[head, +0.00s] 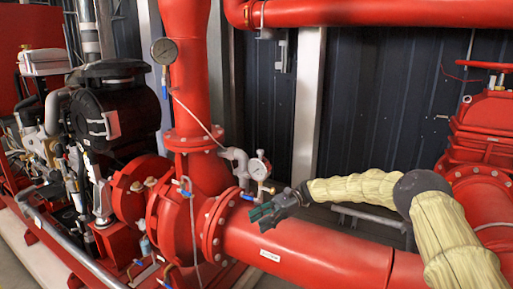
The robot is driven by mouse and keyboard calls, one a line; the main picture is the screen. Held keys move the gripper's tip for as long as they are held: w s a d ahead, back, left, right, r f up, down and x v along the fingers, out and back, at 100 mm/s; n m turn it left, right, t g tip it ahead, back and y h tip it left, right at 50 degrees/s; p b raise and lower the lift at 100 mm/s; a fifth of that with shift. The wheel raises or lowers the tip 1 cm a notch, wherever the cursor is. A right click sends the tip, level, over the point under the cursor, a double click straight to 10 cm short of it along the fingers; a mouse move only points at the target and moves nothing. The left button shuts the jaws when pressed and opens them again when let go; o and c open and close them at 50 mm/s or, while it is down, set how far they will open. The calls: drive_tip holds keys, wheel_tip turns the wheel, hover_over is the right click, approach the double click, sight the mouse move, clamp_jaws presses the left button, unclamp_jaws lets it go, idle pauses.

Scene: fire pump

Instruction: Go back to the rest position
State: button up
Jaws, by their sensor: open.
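My gripper (262,212) is at the end of my arm, which reaches in from the right. It is above or in front of the thick red horizontal pipe (300,251), close to the flange at that pipe's left end. Its fingers are open and I see nothing between them. A pressure gauge (258,168) on a grey fitting stands just behind and above the fingertips. A blue-handled valve lies close to the gripper; I cannot tell whether they touch.
A red vertical pipe (187,80) with another gauge (164,51) rises left of the gripper. A black and red engine (112,110) stands at the left. Red flanged pipework (487,135) is at the right. A dark corrugated wall (385,100) closes the back.

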drive_tip(key=s+a+f+t+h, duration=0.1)
drive_tip(key=s+a+f, duration=0.1)
drive_tip(key=s+f, duration=0.35)
drive_tip(key=s+a+f+t+h, duration=0.1)
drive_tip(key=s+f, duration=0.1)
drive_tip(key=f, duration=0.7)
drive_tip(key=s+a+f+h, duration=0.1)
drive_tip(key=s+a+f, duration=0.1)
drive_tip(key=s+f, duration=0.35)
drive_tip(key=s+d+f+n+t+h, duration=0.2)
drive_tip(key=s+d+f+h, duration=0.2)
drive_tip(key=s+f, duration=0.95)
drive_tip(key=s+d+f+n+t+h, duration=0.1)
drive_tip(key=s+d+f+n+h, duration=0.1)
drive_tip(key=s+d+f, duration=0.35)
drive_tip(key=s+d+f+n+t+h, duration=0.1)
drive_tip(key=s+d+f+n+h, duration=0.15)
drive_tip(key=s+d, duration=0.55)
drive_tip(key=s+d+r+n+t+h, duration=0.1)
drive_tip(key=s+d, duration=0.3)
drive_tip(key=s, duration=0.4)
drive_tip(key=s+d+r+n+t+h, duration=0.1)
drive_tip(key=s+d+r+n, duration=0.3)
drive_tip(key=s, duration=0.4)
drive_tip(key=shift+d+r, duration=0.2)
drive_tip(key=shift+d, duration=0.15)
